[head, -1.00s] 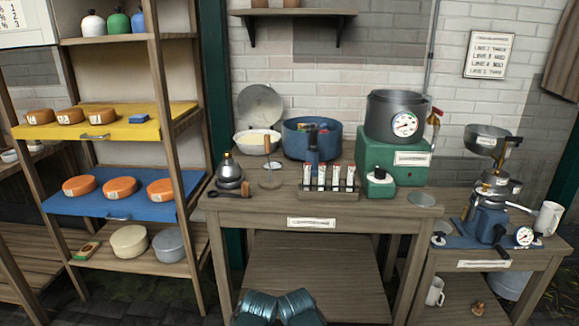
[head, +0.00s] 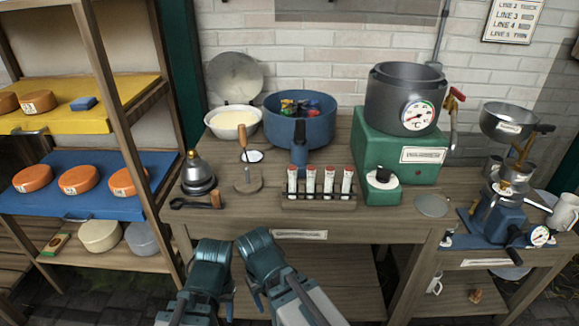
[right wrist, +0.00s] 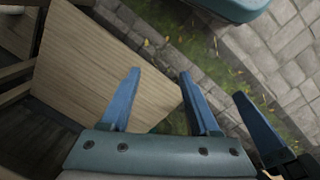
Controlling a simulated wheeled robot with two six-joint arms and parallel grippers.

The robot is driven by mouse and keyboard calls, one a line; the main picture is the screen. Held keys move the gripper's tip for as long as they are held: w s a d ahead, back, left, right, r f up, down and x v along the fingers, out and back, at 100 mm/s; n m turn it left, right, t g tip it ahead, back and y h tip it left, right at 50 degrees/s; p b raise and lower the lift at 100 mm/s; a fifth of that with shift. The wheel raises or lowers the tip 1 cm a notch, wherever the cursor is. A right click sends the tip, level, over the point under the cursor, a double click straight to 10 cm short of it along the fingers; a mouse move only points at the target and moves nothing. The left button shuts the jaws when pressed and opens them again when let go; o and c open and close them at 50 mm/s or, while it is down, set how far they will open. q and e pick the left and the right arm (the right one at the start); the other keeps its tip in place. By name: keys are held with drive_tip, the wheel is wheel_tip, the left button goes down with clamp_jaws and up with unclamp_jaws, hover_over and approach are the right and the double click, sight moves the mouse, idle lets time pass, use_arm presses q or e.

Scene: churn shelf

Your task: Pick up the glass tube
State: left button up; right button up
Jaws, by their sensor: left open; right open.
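Several slim glass tubes with red tops and white labels, one of them the tube at the left end (head: 292,181), stand upright in a wooden rack (head: 318,203) near the bench's front edge. My left gripper (head: 204,308) is low in the head view, in front of the bench and well apart from the tubes. It is open and empty. My right gripper, open in the right wrist view (right wrist: 160,75), has nothing between its two blue fingers. No tube shows in that view.
The bench (head: 390,215) also bears a green heater (head: 375,150) with a grey pot, a blue pot (head: 320,130), a white bowl (head: 225,125), a stirrer (head: 247,178) and a metal bell-shaped weight (head: 197,175). A cheese shelf (head: 150,90) stands left. Bare wood lies before the rack.

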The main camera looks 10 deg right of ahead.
drive_tip(key=w+d+r+m+p, duration=0.1)
drive_tip(key=w+d+r+p, duration=0.15)
drive_tip(key=r+p, duration=0.95)
drive_tip(key=w+d+r+y+p, duration=0.1)
drive_tip(key=d+r+p, duration=0.2)
drive_tip(key=r+p, duration=0.9)
drive_tip(key=w+d+r+m+p, duration=0.1)
drive_tip(key=w+d+r+p, duration=0.15)
drive_tip(key=r+p, duration=0.95)
wheel_tip(320, 180, up, 7)
drive_tip(key=n+p, duration=0.4)
drive_tip(key=n, duration=0.9)
hover_over(293, 167)
drive_tip(key=f+b, duration=0.5)
drive_tip(key=f, duration=0.1)
drive_tip(key=f+b, duration=0.3)
drive_tip(key=shift+w+a+f+b, duration=0.1)
drive_tip(key=shift+a+b, duration=0.25)
drive_tip(key=f+b, duration=0.5)
drive_tip(key=shift+d+f, duration=0.1)
drive_tip(key=shift+d, duration=0.2)
